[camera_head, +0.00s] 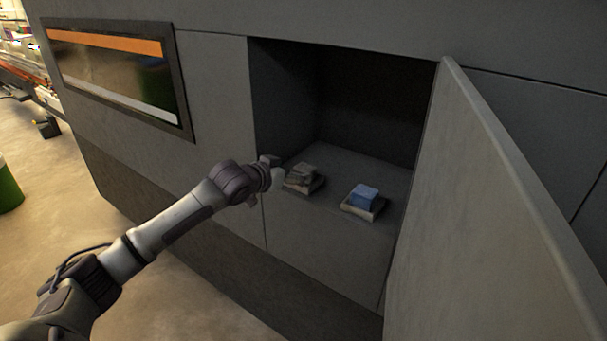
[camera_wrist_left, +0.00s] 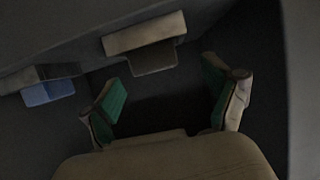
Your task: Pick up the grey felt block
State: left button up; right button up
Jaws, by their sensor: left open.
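The grey felt block (camera_head: 301,172) sits on a small pale base inside the open compartment, on its left side in the head view. In the left wrist view the grey block (camera_wrist_left: 154,60) shows dark against its pale base (camera_wrist_left: 144,32), ahead of the fingers. My left gripper (camera_head: 276,167) is at the compartment's left side, close beside the block. In the left wrist view its green-padded fingers (camera_wrist_left: 163,75) are apart with nothing between them, and the block lies beyond the tips. The left fingers are partly hard to make out in the head view. My right gripper is not in view.
A blue block (camera_head: 364,194) on a similar base stands to the right in the compartment; it also shows in the left wrist view (camera_wrist_left: 47,93). The open door (camera_head: 480,210) bounds the right side. The compartment floor (camera_head: 360,165) is clear behind the blocks.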

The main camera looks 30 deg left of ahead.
aim_at(301, 170)
pick_arm(q)
jog(key=x, duration=0.3)
jog(key=p+x, duration=0.1)
jog(key=x, duration=0.1)
jog(key=shift+d+r, duration=0.2)
jog(key=shift+d, duration=0.1)
jog(key=shift+s, duration=0.15)
jog(key=shift+c, duration=0.9)
jog(key=c, duration=0.8)
jog(key=shift+c, duration=0.8)
jog(key=shift+r, duration=0.15)
